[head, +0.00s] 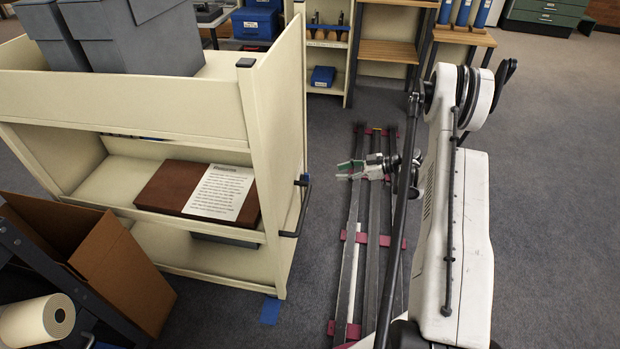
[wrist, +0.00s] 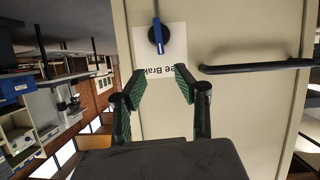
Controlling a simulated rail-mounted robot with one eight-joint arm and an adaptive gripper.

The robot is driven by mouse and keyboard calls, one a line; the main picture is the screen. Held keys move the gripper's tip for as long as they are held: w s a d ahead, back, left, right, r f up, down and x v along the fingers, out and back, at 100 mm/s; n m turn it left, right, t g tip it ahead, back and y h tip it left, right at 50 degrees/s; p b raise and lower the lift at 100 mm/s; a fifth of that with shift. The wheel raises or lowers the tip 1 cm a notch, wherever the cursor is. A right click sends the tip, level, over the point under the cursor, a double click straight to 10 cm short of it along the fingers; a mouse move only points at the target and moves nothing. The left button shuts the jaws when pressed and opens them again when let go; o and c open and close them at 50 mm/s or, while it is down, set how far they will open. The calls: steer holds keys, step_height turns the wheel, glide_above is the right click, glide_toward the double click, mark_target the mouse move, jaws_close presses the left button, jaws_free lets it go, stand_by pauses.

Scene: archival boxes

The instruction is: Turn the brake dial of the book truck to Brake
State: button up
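The cream book truck (head: 276,150) stands left of centre in the head view. Its end panel (wrist: 225,110) fills much of the wrist view. The brake dial (wrist: 157,38), with a blue pointer on a dark round hub, is on that panel. A white label (wrist: 176,62) behind it shows part of "Free" and "Brak"; which word the pointer is set to is unclear. My gripper (head: 346,171) is open and empty, right of the truck's end panel. In the wrist view the green-padded fingers of my gripper (wrist: 157,75) are spread below the dial, apart from it.
A black bar handle (head: 303,193) juts from the truck's end panel, right of the dial in the wrist view (wrist: 258,66). Grey boxes (head: 140,42) stand on the truck's top, and a brown box (head: 165,187) lies on its shelf. Floor rails (head: 375,240) run beside the truck.

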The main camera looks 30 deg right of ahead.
mark_target(305, 180)
steer(key=b+x, duration=0.4)
steer(key=x, duration=0.9)
steer(key=shift+w+a+f, duration=0.1)
steer(key=shift+w+a, duration=0.15)
steer(key=shift+a, duration=0.05)
jaws_close()
